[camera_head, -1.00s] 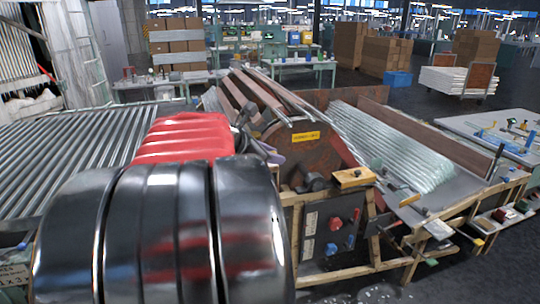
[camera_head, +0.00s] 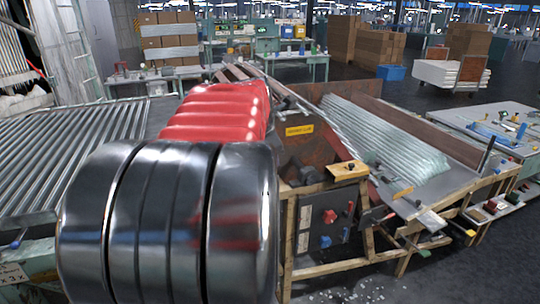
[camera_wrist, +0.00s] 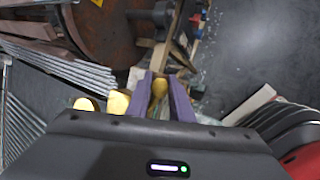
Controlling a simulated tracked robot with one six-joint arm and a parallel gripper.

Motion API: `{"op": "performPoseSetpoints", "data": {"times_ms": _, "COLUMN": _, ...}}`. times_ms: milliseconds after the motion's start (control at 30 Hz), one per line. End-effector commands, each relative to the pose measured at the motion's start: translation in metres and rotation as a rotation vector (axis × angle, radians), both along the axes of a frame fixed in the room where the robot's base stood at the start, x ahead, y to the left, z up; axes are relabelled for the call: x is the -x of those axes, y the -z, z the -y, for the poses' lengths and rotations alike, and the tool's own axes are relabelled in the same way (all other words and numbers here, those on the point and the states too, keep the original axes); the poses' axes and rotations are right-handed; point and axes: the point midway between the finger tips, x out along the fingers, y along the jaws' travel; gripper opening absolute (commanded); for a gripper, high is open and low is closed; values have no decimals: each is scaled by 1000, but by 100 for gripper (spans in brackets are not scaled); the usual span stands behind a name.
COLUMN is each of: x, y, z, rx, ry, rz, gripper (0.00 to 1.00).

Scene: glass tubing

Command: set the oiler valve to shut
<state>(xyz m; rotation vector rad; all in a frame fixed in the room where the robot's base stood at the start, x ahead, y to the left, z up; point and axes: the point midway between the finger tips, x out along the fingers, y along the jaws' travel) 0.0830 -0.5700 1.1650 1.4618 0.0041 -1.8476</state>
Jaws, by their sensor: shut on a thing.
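My gripper (camera_wrist: 161,78) shows in the wrist view with two purple fingers. They are closed around a small brass-yellow handle (camera_wrist: 159,88), which looks like the oiler valve's handle. Two more brass-yellow rounded pieces, a left one (camera_wrist: 87,104) and a nearer one (camera_wrist: 118,101), sit just left of the fingers. The valve's body and its setting cannot be made out. In the head view my gripper and the handle are hidden behind my own arm.
A rusty machine panel with a yellow label (camera_head: 299,130) stands beyond my arm. A wooden block (camera_head: 348,170) tops a timber frame with a switch panel (camera_head: 325,225). Glass tubes (camera_head: 385,135) lie in a sloping rack at right.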

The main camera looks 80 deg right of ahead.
Motion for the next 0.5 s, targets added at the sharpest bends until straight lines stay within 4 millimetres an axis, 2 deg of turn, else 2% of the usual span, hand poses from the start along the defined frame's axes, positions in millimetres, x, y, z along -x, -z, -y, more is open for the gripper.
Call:
{"op": "performPoseSetpoints", "data": {"times_ms": 33, "x": 6, "y": 1, "z": 1, "rx": -10, "ry": 7, "rz": 13, "gripper": 0}}
{"op": "performPoseSetpoints", "data": {"times_ms": 500, "x": 6, "y": 6, "z": 1, "rx": -69, "ry": 6, "rz": 113, "gripper": 0}}
